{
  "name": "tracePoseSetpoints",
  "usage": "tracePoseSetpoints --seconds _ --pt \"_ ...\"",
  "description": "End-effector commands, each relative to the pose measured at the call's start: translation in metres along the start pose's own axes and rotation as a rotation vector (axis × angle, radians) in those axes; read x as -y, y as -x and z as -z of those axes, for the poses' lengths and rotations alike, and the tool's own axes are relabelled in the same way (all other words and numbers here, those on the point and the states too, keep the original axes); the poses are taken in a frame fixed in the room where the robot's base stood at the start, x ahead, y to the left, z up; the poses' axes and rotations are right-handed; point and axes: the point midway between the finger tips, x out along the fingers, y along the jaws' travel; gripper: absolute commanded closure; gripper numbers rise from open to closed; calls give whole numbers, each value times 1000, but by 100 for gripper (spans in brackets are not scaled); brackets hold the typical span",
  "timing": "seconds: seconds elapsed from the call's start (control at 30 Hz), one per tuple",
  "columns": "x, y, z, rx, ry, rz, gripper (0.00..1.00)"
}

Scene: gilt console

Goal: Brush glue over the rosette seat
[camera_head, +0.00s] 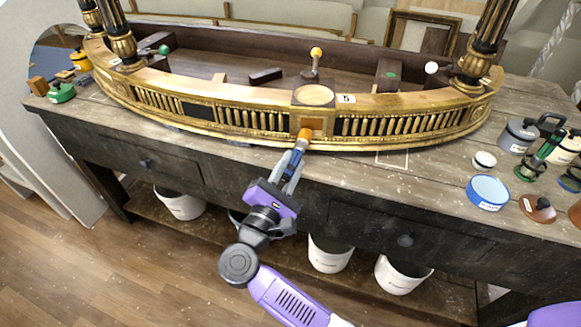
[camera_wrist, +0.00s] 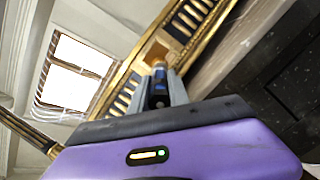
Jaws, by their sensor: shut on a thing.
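My gripper (camera_head: 290,170) is shut on a small brush with a blue handle (camera_head: 297,154) and an orange-tan head (camera_head: 304,134). The head is at the lower part of a plain orange-brown square (camera_head: 313,123) in the gilt front frieze; I cannot tell whether they touch. I cannot tell for sure which is the rosette seat. In the wrist view the brush (camera_wrist: 158,88) stands between my fingers, pointing at the gilt frieze (camera_wrist: 190,22); its tip is hard to make out.
The curved gilt console (camera_head: 230,118) lies on a dark workbench (camera_head: 260,180). Gilt columns (camera_head: 487,40) rise at both ends. Lidded pots, a blue-rimmed tub (camera_head: 488,192) and a white jar (camera_head: 484,160) stand at right.

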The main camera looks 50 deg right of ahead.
Motion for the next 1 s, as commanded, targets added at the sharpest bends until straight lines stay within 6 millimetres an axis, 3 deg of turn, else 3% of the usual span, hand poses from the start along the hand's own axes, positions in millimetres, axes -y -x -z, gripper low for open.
tracePoseSetpoints --seconds 1.0 --pt "13 -9 -8 0 -1 0 100"
